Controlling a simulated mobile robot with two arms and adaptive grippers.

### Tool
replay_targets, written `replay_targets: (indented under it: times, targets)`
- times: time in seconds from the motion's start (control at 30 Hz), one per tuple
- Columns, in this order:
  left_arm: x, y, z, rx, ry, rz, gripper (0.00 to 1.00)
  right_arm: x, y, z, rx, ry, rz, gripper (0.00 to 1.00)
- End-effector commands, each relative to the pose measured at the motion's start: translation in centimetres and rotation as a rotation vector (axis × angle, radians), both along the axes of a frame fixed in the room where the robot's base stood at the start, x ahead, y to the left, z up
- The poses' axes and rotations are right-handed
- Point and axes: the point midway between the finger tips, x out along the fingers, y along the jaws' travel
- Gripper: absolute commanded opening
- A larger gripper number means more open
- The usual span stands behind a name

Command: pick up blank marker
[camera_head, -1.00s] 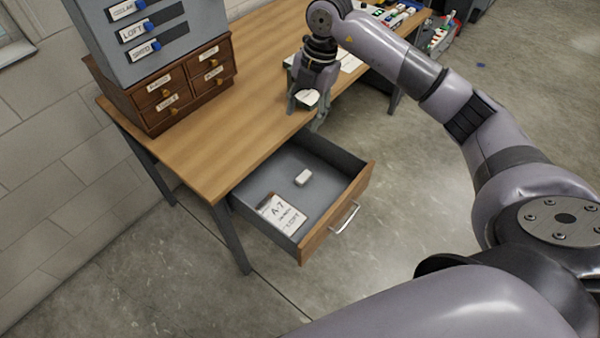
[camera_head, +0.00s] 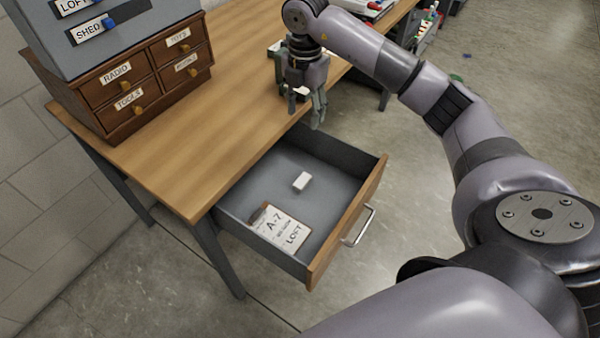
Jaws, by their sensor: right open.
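A small plain white block (camera_head: 301,181), likely the blank marker, lies on the grey floor of the open desk drawer (camera_head: 328,214). A card (camera_head: 281,228) reading "A-7" and "LOFT" lies in the drawer's front left part, with a small dark object at its edge. My right gripper (camera_head: 304,112) points down, open, above the desk's edge near the back of the drawer. It is apart from the white block. Something white shows behind and between its fingers; I cannot tell what. My left gripper is not in view.
The wooden desk (camera_head: 190,165) carries a small cabinet (camera_head: 150,85) with drawers labelled RADIO, TOYS and TOOLS, under a grey box with sliders (camera_head: 100,35). Several items lie at the desk's far end. The desk top's near part is clear.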

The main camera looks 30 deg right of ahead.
Motion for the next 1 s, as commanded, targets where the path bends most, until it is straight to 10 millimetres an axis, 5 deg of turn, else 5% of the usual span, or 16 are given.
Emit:
replay_targets:
  times: [0.03, 0.1, 0.47, 1.0]
  targets:
    - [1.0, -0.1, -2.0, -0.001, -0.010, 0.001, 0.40, 0.0, 0.0, -3.1, 0.000, 0.000, 0.000, 0.48]
    - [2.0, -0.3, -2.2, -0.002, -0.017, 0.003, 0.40, 0.0, 0.0, -4.6, 0.000, -0.001, 0.000, 0.48]
    - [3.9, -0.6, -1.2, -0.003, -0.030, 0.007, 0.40, -0.1, 0.0, -7.9, 0.001, 0.003, 0.001, 0.48]
    - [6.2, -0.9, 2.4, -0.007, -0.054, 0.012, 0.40, -0.1, 0.1, -18.1, 0.001, 0.001, 0.000, 0.48]
